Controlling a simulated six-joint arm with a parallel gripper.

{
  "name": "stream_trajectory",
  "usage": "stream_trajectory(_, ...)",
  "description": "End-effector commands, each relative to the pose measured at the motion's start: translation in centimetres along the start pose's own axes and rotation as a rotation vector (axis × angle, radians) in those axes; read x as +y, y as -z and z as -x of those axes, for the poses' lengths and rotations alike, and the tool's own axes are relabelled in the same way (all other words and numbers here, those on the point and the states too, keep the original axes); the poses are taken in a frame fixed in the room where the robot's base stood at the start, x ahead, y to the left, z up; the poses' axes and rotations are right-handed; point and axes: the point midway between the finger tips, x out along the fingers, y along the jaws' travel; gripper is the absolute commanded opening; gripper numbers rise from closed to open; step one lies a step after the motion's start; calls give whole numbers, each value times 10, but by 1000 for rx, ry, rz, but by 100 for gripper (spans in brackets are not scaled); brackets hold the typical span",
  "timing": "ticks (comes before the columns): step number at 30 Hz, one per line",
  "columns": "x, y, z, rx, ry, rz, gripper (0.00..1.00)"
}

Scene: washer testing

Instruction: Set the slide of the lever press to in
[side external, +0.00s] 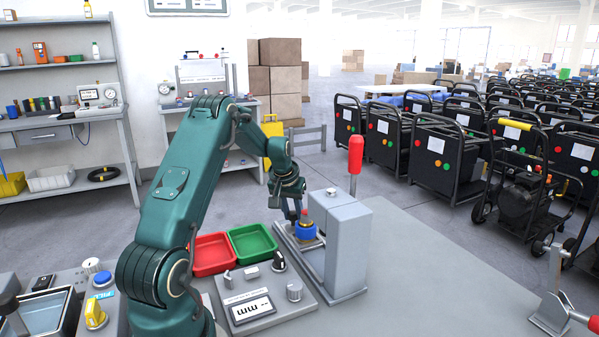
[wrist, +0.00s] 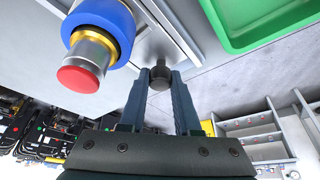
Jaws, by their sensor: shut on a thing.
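The lever press (side external: 345,245) is a grey block with a red-handled lever (side external: 356,156) standing upright. Its slide is at the left foot of the press, on a long grey base plate (side external: 301,258). My gripper (wrist: 160,75) points down at the slide and is shut on a small dark knob (wrist: 161,88), seen between the two fingers in the wrist view. Next to it is a blue ring (wrist: 108,14) around a metallic part with a red end (wrist: 78,79); the blue ring (side external: 306,233) also shows in the side view. The knob is hidden in the side view.
A red tray (side external: 213,271) and a green tray (side external: 254,256) lie left of the press. A panel with a display (side external: 250,309) and knobs stands in front of them.

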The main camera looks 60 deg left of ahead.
Motion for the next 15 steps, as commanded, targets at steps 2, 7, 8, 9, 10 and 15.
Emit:
stream_trajectory(2, 2, -1, 2, 2, 1, -2, 0)
stream_trajectory(7, 17, -14, 7, 2, 0, -4, 0)
stream_trajectory(8, 19, -16, 8, 2, 0, -4, 0)
stream_trajectory(9, 22, -19, 9, 2, 0, -2, 0)
stream_trajectory(10, 23, -20, 10, 3, 0, -2, 0)
stream_trajectory(15, 26, -23, 10, 4, 0, 0, 0)
